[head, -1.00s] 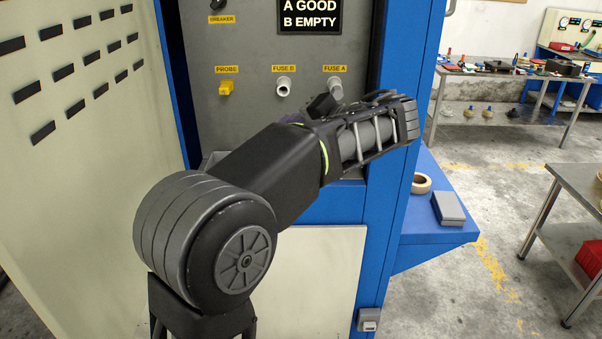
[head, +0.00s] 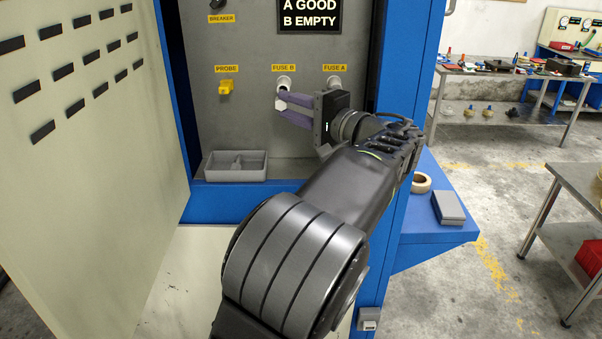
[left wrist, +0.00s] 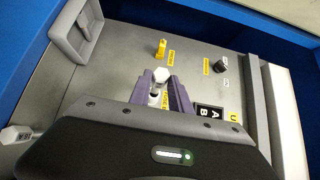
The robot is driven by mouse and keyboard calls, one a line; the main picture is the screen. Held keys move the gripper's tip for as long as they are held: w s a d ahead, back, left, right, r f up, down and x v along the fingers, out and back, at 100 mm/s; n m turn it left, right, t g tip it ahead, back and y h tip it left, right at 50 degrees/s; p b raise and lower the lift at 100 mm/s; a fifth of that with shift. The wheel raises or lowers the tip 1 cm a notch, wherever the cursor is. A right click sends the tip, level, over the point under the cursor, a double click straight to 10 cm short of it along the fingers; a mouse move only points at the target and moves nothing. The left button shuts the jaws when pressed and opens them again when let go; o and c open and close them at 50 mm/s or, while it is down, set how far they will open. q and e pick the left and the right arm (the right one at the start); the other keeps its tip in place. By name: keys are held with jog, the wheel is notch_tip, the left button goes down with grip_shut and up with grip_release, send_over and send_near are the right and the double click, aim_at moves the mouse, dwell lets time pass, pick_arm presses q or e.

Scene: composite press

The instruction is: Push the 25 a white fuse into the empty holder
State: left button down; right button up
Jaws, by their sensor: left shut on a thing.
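My left gripper (head: 280,105) has purple fingers shut on a white hex-headed fuse (head: 279,103), just below the mouth of the Fuse B holder (head: 284,83) in the head view. The left wrist view shows the white fuse (left wrist: 161,75) between the two fingertips, in front of the panel. I cannot tell whether the fuse touches the holder; its rating is unreadable. The display (head: 309,14) reads A GOOD, B EMPTY. My right gripper is not in view.
A grey tray (head: 236,177) stands at the cabinet's bottom left. A yellow probe (head: 226,88) sits left of Fuse B. Another white hexagonal piece (left wrist: 14,134) shows at the left wrist view's edge. The blue cabinet wall (head: 406,80) is close at right.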

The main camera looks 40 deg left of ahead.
pick_arm(q)
jog(key=w+a, duration=0.3)
jog(key=w, duration=0.2)
jog(key=shift+a, duration=0.35)
dwell(3.1)
jog(key=c, duration=1.1)
grip_release()
jog(key=d+b, duration=0.1)
jog(key=d, duration=0.1)
jog(key=d+b, duration=0.1)
jog(key=d, duration=0.2)
jog(key=d+b, duration=0.1)
jog(key=d, duration=0.1)
jog(key=shift+s+d, duration=0.35)
jog(key=shift+s, duration=0.05)
jog(key=shift+f, duration=0.15)
